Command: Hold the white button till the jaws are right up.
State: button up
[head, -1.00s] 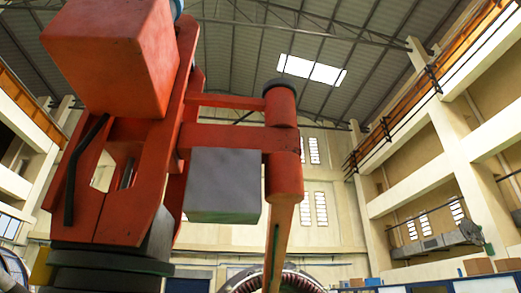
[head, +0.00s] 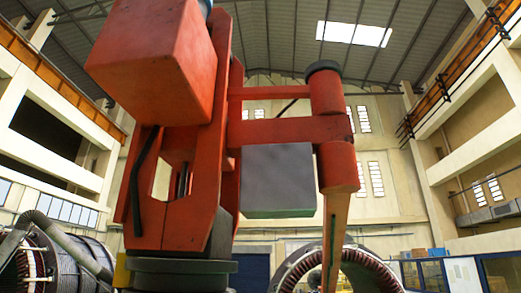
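I see no white button and no jaws that I can make out in the head view. My gripper is not in view. A large red jointed machine (head: 280,130) fills the left and middle of the view, with a big red block at its top and a dark round base below. A grey block (head: 278,178) is set in its frame, and a long orange bar runs down at its right. I cannot tell what the bar's lower end holds, as it leaves the picture.
A ring-shaped stator (head: 372,262) stands behind the machine at the lower right. Another large stator (head: 62,262) with a thick grey hose is at the lower left. Blue-framed panels (head: 497,272) stand at the right. Floor and free room are out of view.

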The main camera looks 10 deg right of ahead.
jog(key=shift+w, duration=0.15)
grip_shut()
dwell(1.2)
